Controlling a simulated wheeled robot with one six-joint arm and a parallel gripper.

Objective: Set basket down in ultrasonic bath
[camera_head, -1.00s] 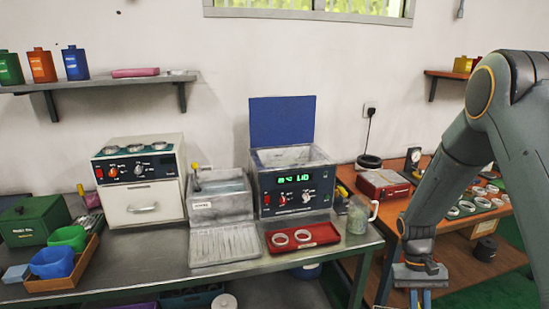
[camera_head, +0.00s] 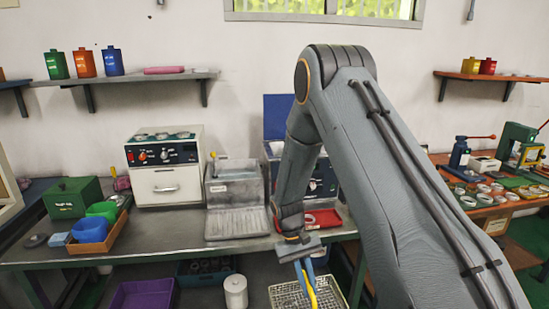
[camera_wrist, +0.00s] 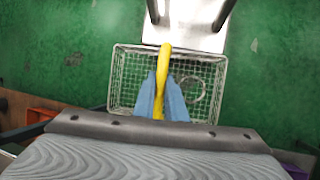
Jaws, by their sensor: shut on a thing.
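My gripper (camera_head: 308,286) is shut on the yellow handle (camera_wrist: 163,65) of a wire mesh basket (camera_wrist: 128,78), with its blue fingers on either side. The basket also shows at the bottom of the head view (camera_head: 285,294), in front of the bench and below its top. A ring (camera_wrist: 192,90) lies inside the basket on the right. The ultrasonic bath (camera_head: 322,182) stands on the bench with its blue lid (camera_head: 280,112) raised. My arm hides most of the bath and its opening.
A red tray (camera_head: 322,217) sits in front of the bath, partly hidden by my arm. A grey draining unit (camera_head: 236,190) and a white oven (camera_head: 165,184) stand to the left. The bench's front edge (camera_head: 180,256) lies between basket and bath. A white canister (camera_head: 236,290) is below.

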